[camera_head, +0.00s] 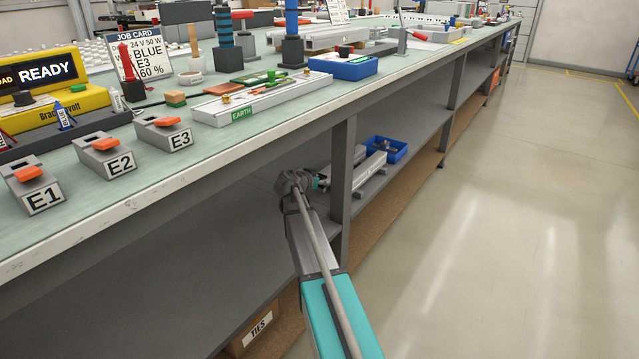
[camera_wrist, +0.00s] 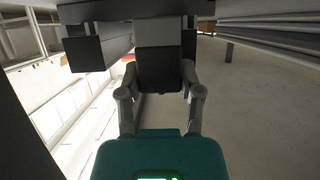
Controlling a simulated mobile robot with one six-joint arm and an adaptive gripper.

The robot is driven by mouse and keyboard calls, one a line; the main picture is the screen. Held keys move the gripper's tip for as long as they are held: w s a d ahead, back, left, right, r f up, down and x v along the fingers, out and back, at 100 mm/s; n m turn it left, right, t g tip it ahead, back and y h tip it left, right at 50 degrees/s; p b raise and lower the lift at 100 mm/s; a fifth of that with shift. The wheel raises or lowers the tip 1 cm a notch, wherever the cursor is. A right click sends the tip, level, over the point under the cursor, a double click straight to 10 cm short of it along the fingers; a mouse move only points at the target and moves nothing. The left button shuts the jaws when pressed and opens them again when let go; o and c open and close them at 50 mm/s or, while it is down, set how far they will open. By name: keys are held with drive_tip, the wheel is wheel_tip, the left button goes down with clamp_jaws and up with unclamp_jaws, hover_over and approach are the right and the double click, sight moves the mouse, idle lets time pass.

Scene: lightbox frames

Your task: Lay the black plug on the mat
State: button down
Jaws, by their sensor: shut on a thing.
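My gripper (camera_head: 322,182) is below the bench top, in front of the lower shelf and beside a grey bench leg. In the wrist view its fingers (camera_wrist: 160,92) are shut on a dark block (camera_wrist: 160,72), black below and grey above. This may be the black plug, but its shape is partly hidden by the fingers. In the head view I cannot make out the held thing. A flat dark green piece (camera_head: 252,79) lies on the bench top; I cannot tell whether it is the mat.
On the bench top stand grey blocks E1 (camera_head: 42,196), E2 (camera_head: 118,163) and E3, a white EARTH bar (camera_head: 215,110) and a blue tray (camera_head: 343,68). A blue bin (camera_head: 392,150) and metal bars are on the lower shelf.

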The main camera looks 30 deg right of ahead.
drive_tip(key=shift+f+b, duration=0.55)
drive_tip(key=shift+c, duration=1.3)
unclamp_jaws()
drive_tip(key=shift+s, duration=0.1)
drive_tip(key=shift+r, duration=0.2)
drive_tip(key=shift+r+p, duration=0.5)
drive_tip(key=shift+p, duration=0.15)
drive_tip(key=p+v, duration=0.4)
drive_tip(key=v, duration=0.8)
